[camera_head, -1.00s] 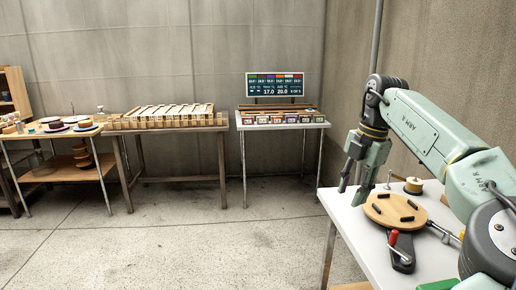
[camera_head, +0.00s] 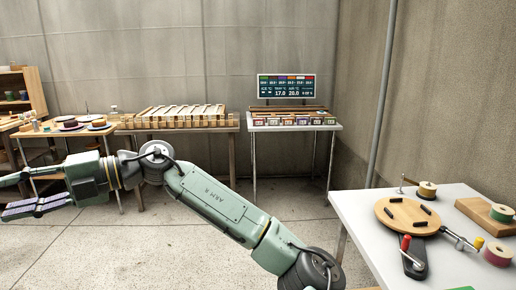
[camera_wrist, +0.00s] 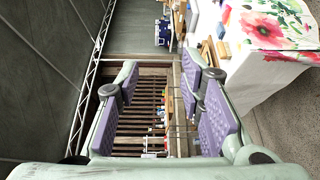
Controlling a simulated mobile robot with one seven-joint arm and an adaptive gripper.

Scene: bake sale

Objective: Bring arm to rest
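My gripper (camera_head: 12,195) is at the left edge of the head view, at the end of my green arm stretched out to the left. Its fingers point left and part of it is close to the picture's edge. In the wrist view my gripper (camera_wrist: 160,110) shows purple finger pads standing well apart. Nothing is held between them. Through the gap I see a dark slatted wooden structure (camera_wrist: 140,105) further off.
A white table (camera_head: 360,205) at right bears a round wooden turntable (camera_head: 390,213), a red-handled clamp (camera_head: 412,262) and spools. A display board (camera_head: 286,88) stands over the back table. A floral cloth (camera_wrist: 270,25) is at upper right in the wrist view. Floor between is clear.

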